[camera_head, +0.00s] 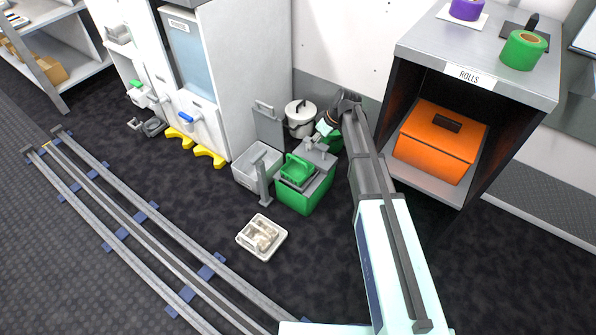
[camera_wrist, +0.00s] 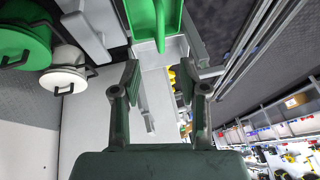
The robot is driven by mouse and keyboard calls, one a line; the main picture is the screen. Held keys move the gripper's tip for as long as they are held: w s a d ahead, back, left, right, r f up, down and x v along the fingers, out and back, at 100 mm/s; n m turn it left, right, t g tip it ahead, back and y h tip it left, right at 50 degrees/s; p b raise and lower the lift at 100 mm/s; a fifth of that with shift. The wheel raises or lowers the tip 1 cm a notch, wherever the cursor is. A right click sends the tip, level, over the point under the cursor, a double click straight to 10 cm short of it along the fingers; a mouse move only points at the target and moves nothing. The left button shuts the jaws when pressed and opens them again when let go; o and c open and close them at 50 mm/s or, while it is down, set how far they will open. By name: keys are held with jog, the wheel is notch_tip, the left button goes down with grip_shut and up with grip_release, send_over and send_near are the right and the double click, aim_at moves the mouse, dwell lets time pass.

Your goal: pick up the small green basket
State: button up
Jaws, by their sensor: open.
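The small green basket (camera_head: 297,169) sits on top of a green box with a grey top (camera_head: 304,197) in the head view. In the wrist view a green piece (camera_wrist: 150,18), which looks like the basket, shows at the top edge and is cut off by the frame. My gripper (camera_head: 322,132) is behind and above the basket, near the wall end of the box, apart from it. In the wrist view my gripper (camera_wrist: 166,84) is open, with nothing between the fingers.
A grey bin (camera_head: 256,165) stands left of the green box. A white lidded pot (camera_head: 301,118) stands behind. A white tray (camera_head: 262,237) lies on the floor in front. An orange box (camera_head: 438,142) sits in the shelf unit at right. Floor at left front holds rails (camera_head: 130,220).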

jog(key=b, duration=0.3)
send_near(300, 161)
jog(key=x, duration=0.5)
jog(key=shift+d+b+x, duration=0.1)
jog(key=shift+b+x, duration=0.45)
jog(key=shift+x, duration=0.85)
jog(key=shift+d+b+x, duration=0.15)
jog(key=shift+b+x, duration=0.4)
jog(key=shift+x, duration=0.85)
jog(key=shift+f, duration=0.1)
grip_shut()
